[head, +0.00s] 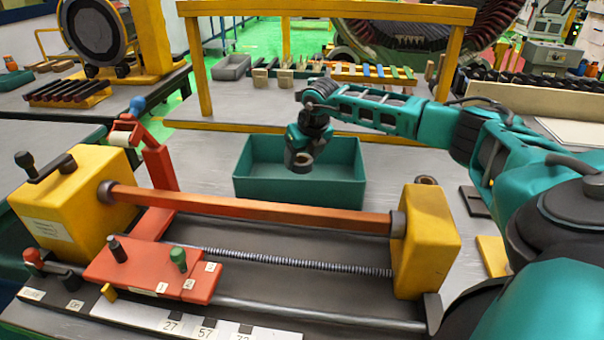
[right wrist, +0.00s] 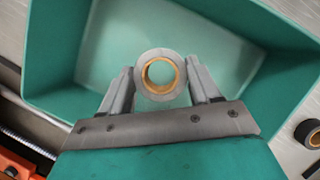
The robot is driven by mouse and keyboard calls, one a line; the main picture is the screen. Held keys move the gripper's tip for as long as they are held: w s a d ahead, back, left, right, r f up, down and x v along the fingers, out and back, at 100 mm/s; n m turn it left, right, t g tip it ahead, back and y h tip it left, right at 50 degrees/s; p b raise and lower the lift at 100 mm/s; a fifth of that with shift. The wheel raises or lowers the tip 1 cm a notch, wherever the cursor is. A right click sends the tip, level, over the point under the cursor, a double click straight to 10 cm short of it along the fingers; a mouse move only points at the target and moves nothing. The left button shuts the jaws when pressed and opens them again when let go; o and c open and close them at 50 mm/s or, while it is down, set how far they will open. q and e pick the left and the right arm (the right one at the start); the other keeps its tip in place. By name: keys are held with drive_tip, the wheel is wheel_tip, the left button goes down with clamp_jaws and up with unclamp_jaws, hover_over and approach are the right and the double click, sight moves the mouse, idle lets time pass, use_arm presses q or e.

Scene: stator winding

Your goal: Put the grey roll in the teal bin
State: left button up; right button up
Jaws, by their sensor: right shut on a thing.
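The grey roll (right wrist: 160,75) is a short ring with a tan inner core, seen end-on in the right wrist view. My right gripper (right wrist: 161,85) is shut on it, one finger on each side. In the head view the roll (head: 301,162) hangs below my right gripper (head: 303,148), over the teal bin. The teal bin (head: 300,191) is an open rectangular box on the table behind the lathe-like machine. Its floor (right wrist: 110,50) shows empty around the roll in the right wrist view. My left gripper is not in view.
The machine's orange bar (head: 250,212) and yellow end blocks (head: 425,240) stand in front of the bin. A yellow frame (head: 330,12) rises behind it. A dark roll (right wrist: 310,133) lies outside the bin. Small wooden blocks (head: 272,75) stand farther back.

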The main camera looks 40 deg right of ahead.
sight(302, 173)
drive_tip(key=shift+f, duration=2.7)
drive_tip(key=shift+f, duration=0.2)
drive_tip(key=o, duration=1.1)
drive_tip(key=shift+c, duration=0.2)
drive_tip(key=shift+r, duration=0.1)
